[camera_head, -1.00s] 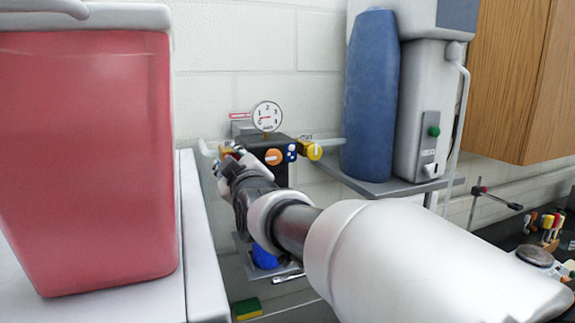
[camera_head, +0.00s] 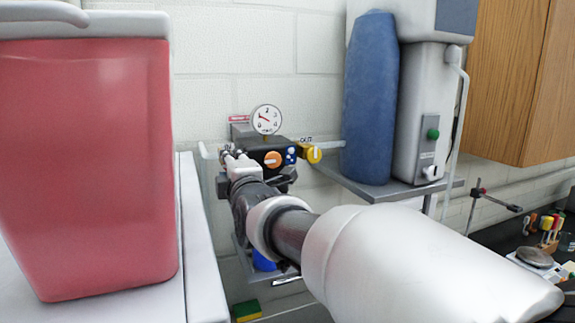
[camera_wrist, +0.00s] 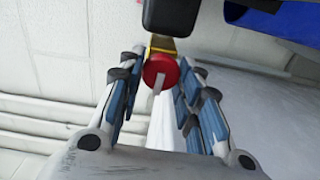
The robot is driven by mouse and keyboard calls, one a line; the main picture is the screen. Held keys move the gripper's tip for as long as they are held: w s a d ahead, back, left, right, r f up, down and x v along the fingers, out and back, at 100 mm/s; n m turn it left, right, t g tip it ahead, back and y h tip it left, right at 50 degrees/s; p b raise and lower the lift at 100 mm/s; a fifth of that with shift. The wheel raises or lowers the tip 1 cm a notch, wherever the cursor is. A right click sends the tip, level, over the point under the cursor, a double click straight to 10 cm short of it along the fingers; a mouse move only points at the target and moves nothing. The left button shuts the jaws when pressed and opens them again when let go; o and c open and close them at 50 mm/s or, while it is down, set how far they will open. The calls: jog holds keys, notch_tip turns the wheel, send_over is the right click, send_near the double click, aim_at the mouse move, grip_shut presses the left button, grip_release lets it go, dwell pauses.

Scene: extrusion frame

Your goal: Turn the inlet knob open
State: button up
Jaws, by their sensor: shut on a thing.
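The inlet knob (camera_wrist: 161,69) is a red round cap with a white pointer, on a brass-yellow fitting in the wrist view. My gripper (camera_wrist: 163,78) has its blue-padded fingers on either side of the knob and is shut on it. In the head view my gripper (camera_head: 229,156) reaches the left end of the dark valve block and hides the knob. The pressure gauge (camera_head: 266,119) stands on the block, its needle pointing to the upper left.
An orange knob (camera_head: 272,159) and a yellow outlet knob (camera_head: 314,154) sit right of my gripper. A red bin (camera_head: 88,170) stands at the left. A blue cylinder (camera_head: 370,95) and grey shelf (camera_head: 385,189) are at the right.

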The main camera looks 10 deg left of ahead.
jog(key=shift+n, duration=0.3)
dwell(0.4)
jog(key=o, duration=1)
jog(key=shift+o, duration=0.2)
jog(key=v, duration=1.2)
jog(key=shift+a, duration=0.1)
